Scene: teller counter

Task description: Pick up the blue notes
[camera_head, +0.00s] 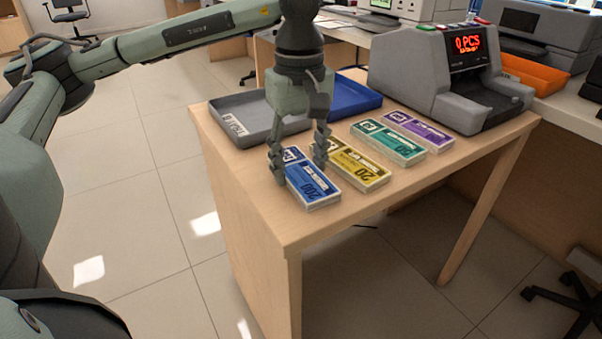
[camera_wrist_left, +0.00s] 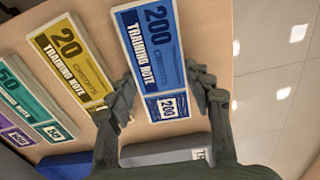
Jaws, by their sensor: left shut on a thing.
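The blue notes (camera_head: 313,188) are a banded stack marked 200 at the left end of a row on the wooden table. In the head view my left gripper (camera_head: 298,172) points down over their far part, one finger on each side, shut on them. The left wrist view also shows the blue notes (camera_wrist_left: 158,50) with the left gripper's fingers (camera_wrist_left: 165,105) at their two long edges. The notes appear to be at table level; whether they are lifted cannot be told. My right gripper is not in view.
Yellow notes (camera_head: 358,170) lie close to the right of the blue ones, then green notes (camera_head: 388,145) and purple notes (camera_head: 418,131). A grey tray (camera_head: 243,116) and a blue tray (camera_head: 352,98) lie behind. A counting machine (camera_head: 415,75) stands at the back right. The table's left edge is near.

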